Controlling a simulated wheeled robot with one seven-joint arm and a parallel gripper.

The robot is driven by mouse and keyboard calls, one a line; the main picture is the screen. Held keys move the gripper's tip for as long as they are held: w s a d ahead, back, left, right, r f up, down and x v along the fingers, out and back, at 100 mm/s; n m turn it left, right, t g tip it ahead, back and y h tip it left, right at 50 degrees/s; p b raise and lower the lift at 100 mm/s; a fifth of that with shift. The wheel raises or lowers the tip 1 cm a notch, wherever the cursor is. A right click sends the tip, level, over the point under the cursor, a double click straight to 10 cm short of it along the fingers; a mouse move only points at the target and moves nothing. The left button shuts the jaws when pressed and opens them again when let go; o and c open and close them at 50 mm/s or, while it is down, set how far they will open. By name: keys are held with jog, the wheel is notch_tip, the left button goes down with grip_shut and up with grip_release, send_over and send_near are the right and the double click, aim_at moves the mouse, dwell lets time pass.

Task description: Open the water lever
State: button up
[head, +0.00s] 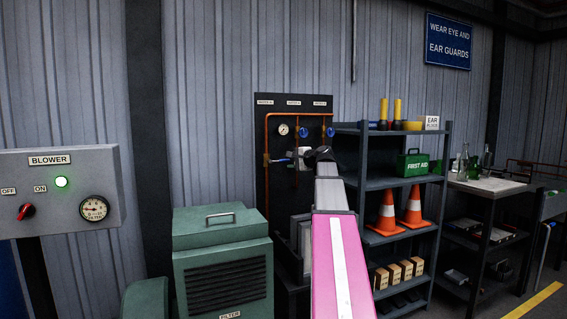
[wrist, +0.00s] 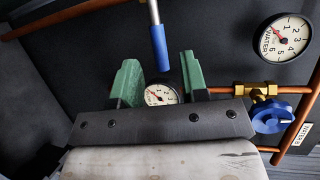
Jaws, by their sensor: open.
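The water lever (wrist: 158,48), a silver rod with a blue grip, comes down from the top edge of the wrist view. My gripper (wrist: 160,77) is open, with one green finger on each side of the grip's lower end. The fingers show gaps to the grip, so nothing is clasped. I cannot tell how deep the grip sits between them. The gauge marked WATER (wrist: 285,38) is at the upper right.
A blue round valve handle (wrist: 272,116) on a brass fitting and copper pipes are close to the right of my gripper. A small gauge (wrist: 160,94) shows behind the fingers. A shelf (head: 375,181) stands right of the panel; a green filter unit (head: 222,240) stands left.

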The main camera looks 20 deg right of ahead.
aim_at(285, 161)
jog(key=shift+x, duration=2.45)
grip_shut()
